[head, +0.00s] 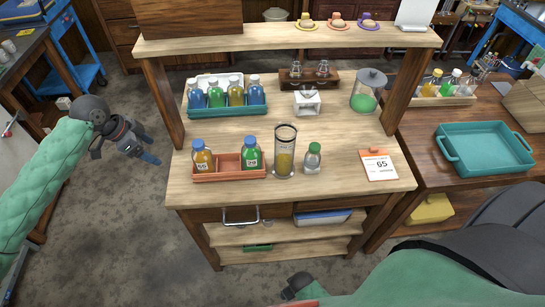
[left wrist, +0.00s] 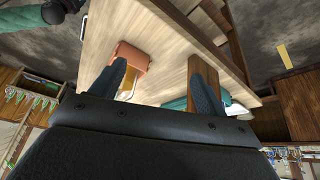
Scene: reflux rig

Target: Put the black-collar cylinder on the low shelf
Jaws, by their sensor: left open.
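The black-collar cylinder (head: 285,160) is a tall clear cylinder with a dark ring near its top and yellow liquid inside. It stands upright near the bench's front edge, between the orange tray and a green-capped bottle. The low shelf (head: 290,254) is a pale wooden board under the bench, partly hidden by the boards above. My left gripper (head: 148,148) is open and empty, left of the bench and well apart from the cylinder. Its spread fingers show in the left wrist view (left wrist: 160,85). A dark part at the bottom edge seems to be my right gripper (head: 298,285); its jaws are unclear.
An orange tray (head: 230,177) holds yellow and green bottles. A green-capped bottle (head: 313,157) stands close right of the cylinder, with a numbered card (head: 378,166) beyond. A teal rack (head: 228,111) of bottles is behind. A metal handle (head: 240,221) sticks out at the front.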

